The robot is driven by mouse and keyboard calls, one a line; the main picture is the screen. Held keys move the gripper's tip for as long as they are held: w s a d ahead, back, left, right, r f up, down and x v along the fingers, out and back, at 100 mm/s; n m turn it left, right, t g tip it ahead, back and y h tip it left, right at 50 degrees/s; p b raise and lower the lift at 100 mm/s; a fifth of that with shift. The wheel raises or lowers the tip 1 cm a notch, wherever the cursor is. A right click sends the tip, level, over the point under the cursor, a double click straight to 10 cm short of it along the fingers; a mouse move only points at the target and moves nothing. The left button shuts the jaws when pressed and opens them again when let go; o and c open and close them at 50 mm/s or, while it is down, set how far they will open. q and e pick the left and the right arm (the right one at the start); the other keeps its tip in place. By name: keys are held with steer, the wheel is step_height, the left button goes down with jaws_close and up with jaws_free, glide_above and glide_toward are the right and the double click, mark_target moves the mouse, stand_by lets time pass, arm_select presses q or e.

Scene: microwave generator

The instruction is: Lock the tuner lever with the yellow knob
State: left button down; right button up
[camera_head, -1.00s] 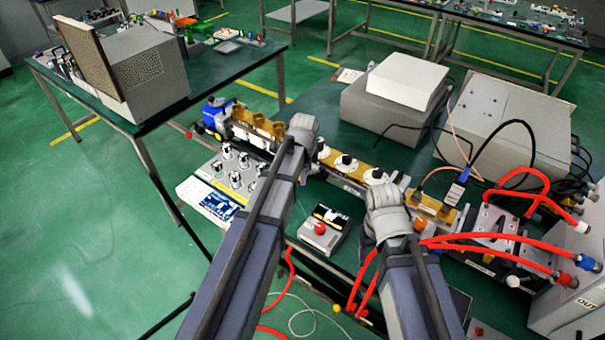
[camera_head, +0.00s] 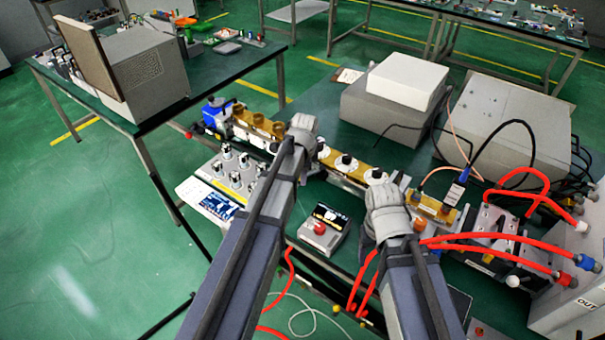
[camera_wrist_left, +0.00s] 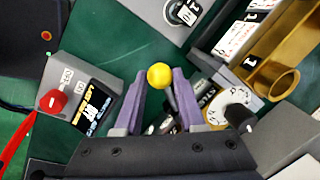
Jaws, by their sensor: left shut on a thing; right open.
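The yellow knob (camera_wrist_left: 158,76) is a small round ball in the left wrist view. It sits between the purple-grey fingertips of my left gripper (camera_wrist_left: 159,84), which is shut on it. In the head view my left gripper (camera_head: 302,130) hangs over the brass waveguide row, and its own body hides the yellow knob and its fingertips there. The lever under the knob is mostly hidden, so its position cannot be told. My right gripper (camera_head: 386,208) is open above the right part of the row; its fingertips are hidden.
A white dial with a dark knob (camera_wrist_left: 232,108) stands close right of the left fingers. Red hoses (camera_head: 480,240) run at the right. Grey instruments (camera_head: 395,100) stand behind.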

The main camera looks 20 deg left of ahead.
arm_select(q)
steer(key=shift+d, duration=0.1)
steer(key=s+d+n+g+y, duration=0.1)
steer(key=s+d+n, duration=0.1)
steer(key=d+n, duration=0.5)
steer(key=shift+n+g, duration=0.3)
steer(key=shift+n, duration=2.2)
steer(key=c, duration=0.5)
jaws_free()
steer(key=shift+r, duration=0.1)
